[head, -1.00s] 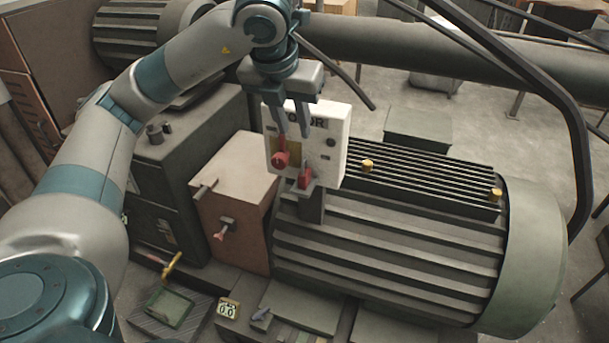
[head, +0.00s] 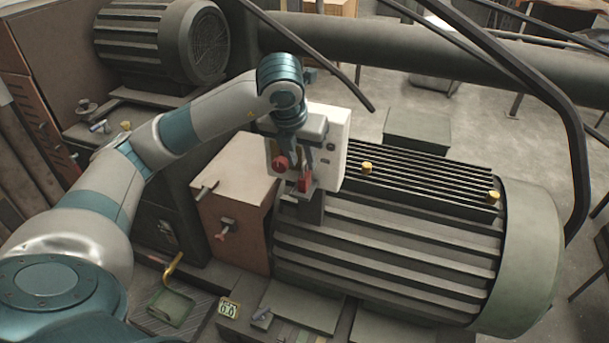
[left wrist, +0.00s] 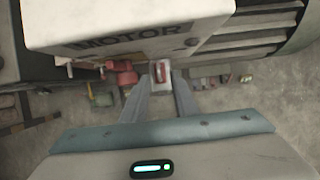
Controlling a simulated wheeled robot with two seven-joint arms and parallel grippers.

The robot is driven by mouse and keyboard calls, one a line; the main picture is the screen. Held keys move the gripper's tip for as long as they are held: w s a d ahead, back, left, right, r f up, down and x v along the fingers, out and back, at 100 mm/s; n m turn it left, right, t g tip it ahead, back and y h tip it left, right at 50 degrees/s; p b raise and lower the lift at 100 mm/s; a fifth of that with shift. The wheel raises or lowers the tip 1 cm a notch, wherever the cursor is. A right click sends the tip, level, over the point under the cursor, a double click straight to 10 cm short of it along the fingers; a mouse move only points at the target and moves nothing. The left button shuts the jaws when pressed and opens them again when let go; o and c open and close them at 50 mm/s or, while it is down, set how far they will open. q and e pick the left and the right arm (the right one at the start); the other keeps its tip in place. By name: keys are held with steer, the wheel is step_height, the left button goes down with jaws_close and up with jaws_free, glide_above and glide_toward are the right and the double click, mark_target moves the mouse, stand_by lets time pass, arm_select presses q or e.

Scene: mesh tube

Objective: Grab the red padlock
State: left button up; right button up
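The red padlock (head: 304,182) sits on a small grey ledge at the front of the white MOTOR box (head: 333,150). In the left wrist view the padlock (left wrist: 162,73) shows between and beyond my fingertips. My left gripper (head: 302,168) points down just above the padlock, in front of the box. In the left wrist view its two fingers (left wrist: 163,78) are apart with nothing held between them. Whether a finger touches the padlock cannot be told. My right gripper is in neither view.
A red knob (head: 280,163) on the box face is close to the left of my fingers. The large ribbed motor (head: 400,240) lies below and right. A brown box (head: 236,185) with a handle stands at left. A dark bent rail (head: 540,90) crosses the upper right.

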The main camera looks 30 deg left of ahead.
mark_target(305, 174)
arm_select(q)
steer(key=shift+w+f, duration=0.2)
steer(key=shift+f, duration=0.3)
steer(key=shift+w+a+f+p, duration=0.15)
steer(key=shift+f+p, duration=0.15)
steer(key=shift+p, duration=0.2)
steer(key=p+x, duration=0.2)
steer(key=x, duration=0.1)
steer(key=shift+f, duration=0.35)
steer(key=shift+w+f, duration=0.25)
steer(key=shift+f, duration=0.1)
jaws_close()
